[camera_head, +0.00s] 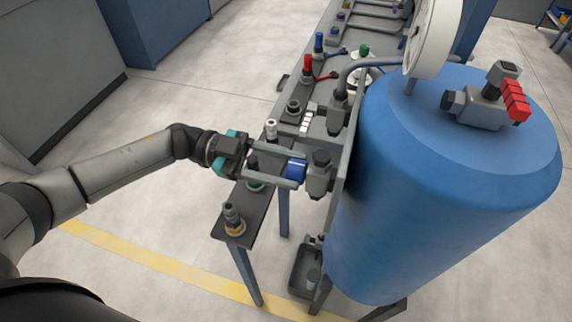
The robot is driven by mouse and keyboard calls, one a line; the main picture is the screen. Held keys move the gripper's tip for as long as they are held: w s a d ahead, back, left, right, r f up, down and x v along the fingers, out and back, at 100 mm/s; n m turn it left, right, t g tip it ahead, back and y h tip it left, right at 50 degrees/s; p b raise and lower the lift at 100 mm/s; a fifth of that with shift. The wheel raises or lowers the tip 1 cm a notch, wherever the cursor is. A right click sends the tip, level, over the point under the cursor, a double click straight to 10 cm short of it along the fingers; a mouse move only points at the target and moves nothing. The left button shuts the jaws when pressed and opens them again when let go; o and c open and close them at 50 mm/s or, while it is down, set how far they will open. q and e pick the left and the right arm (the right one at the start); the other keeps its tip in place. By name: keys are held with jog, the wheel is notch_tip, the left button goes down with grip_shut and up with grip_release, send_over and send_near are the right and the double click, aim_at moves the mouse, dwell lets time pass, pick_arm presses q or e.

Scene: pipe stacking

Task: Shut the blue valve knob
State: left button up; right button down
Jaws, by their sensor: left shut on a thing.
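The blue valve knob (295,169) faces left on a dark grey valve body (319,176), beside the large blue tank (440,190). My left gripper (296,168) reaches in from the left, and its two grey fingers are shut on the knob, one on the far side and one on the near side. The fingers hide part of the knob's rim. No mark on the knob is clear enough to tell how far it is turned. My right gripper is not in view.
A narrow dark bench (242,216) with several fittings runs below the gripper and away to the back. Red (307,66) and blue (319,43) upright fittings stand farther back. A white gauge (433,38) tops the tank. Open floor (150,215) lies at the left.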

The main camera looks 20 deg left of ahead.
pick_arm(q)
grip_shut()
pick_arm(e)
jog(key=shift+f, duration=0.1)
pick_arm(q)
jog(key=shift+f+m+b, duration=0.15)
jog(key=shift+m+b, duration=4.55)
jog(key=shift+m, duration=4.4)
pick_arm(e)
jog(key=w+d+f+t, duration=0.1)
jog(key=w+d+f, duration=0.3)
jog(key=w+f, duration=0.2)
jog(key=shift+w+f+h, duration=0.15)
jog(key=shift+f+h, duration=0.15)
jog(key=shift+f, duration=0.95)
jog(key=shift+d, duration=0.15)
